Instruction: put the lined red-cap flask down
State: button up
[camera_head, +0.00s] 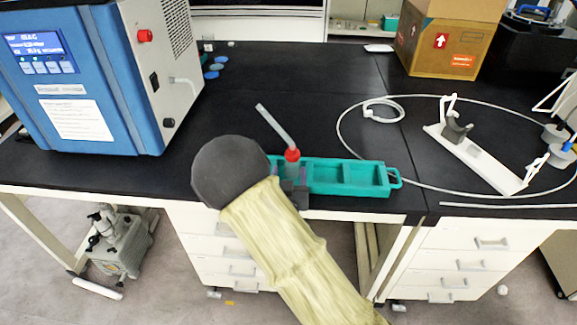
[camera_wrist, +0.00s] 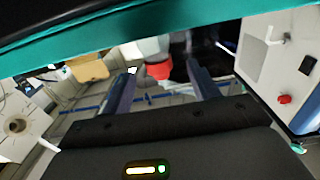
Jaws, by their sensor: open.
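The lined red-cap flask (camera_head: 292,156) stands roughly upright at the left end of the teal rack (camera_head: 345,178). A pale tube rises from its red cap and leans up to the left. Its lower body is mostly hidden by my gripper and the rack. My gripper (camera_head: 290,176) is at the rack's left end with its fingers open around the flask. In the wrist view, the red cap (camera_wrist: 158,71) shows between the two spread fingers (camera_wrist: 160,88). Whether either finger touches the glass cannot be told. The teal rack's edge (camera_wrist: 130,27) crosses the top of that view.
The blue and white freeze dryer (camera_head: 95,85) stands at the left. A cardboard box (camera_head: 450,38) is at the back right. A looped white tube (camera_head: 345,115) and a white stand (camera_head: 475,158) lie to the right.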

jog(key=s, duration=0.7)
jog(key=shift+b, duration=0.3)
jog(key=shift+a, duration=0.15)
jog(key=d+f+m+g, duration=0.2)
jog(key=d+f+g, duration=0.1)
jog(key=d+g, duration=0.45)
jog(key=s+d+r+n+g, duration=0.1)
jog(key=s+d+r+g, duration=0.1)
jog(key=s+d+g, duration=0.2)
jog(key=s+d+r+n+g, duration=0.1)
jog(key=s+d+r+g, duration=0.2)
jog(key=s+d, duration=0.4)
jog(key=s+g, duration=0.1)
jog(key=s, duration=0.3)
jog(key=shift+y, duration=0.3)
